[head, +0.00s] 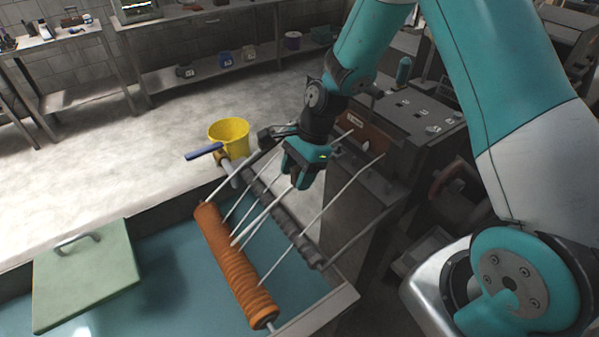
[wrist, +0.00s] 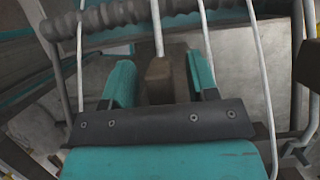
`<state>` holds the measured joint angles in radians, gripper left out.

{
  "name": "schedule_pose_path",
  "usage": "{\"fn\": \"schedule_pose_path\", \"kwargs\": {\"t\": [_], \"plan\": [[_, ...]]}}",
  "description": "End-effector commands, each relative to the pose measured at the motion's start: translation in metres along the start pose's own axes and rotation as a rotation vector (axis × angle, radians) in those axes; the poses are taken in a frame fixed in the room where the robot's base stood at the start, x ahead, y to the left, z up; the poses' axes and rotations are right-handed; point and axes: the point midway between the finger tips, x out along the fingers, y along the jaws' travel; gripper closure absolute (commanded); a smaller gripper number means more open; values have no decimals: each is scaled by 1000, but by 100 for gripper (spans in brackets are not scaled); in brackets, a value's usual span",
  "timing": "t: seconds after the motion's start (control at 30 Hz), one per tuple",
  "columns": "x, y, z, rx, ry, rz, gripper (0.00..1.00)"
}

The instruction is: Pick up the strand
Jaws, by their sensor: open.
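Several thin white strands (head: 326,208) run from an orange ribbed roller (head: 236,265), across a dark grooved bar (head: 283,218), toward the dark machine. My gripper (head: 300,178) hangs over the strands beyond the bar, with its jaws open. In the wrist view, my gripper (wrist: 160,78) has its two teal fingers apart. One strand (wrist: 157,30) appears between the fingers in the picture, ending visually at a brown block (wrist: 160,82). Another strand (wrist: 203,40) passes close by the right finger. I cannot tell the depth between fingers and strands, or whether they touch.
A dark machine box (head: 400,130) stands close behind and right of my gripper. A teal basin (head: 185,285) lies under the orange roller. A yellow bucket (head: 230,134) and a green board (head: 85,277) are to the left. The floor beyond is clear.

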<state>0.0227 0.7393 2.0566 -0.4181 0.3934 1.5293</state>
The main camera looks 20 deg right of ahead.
Motion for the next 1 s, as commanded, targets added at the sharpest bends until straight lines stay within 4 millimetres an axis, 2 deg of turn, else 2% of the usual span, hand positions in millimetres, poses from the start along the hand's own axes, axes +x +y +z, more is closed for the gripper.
{"fn": "schedule_pose_path", "kwargs": {"t": [0.23, 0.27, 0.4, 0.5, 0.83, 1.0], "plan": [[4, 0, 0, 0, 0, -1, 47], [4, 0, 0, 0, 0, -1, 49], [4, 0, 0, 0, 0, -1, 81], [4, 0, 0, 0, 0, -1, 100], [1, -1, 1, 0, 0, -2, 100], [-12, -1, 6, -1, 1, -5, 100]]}}
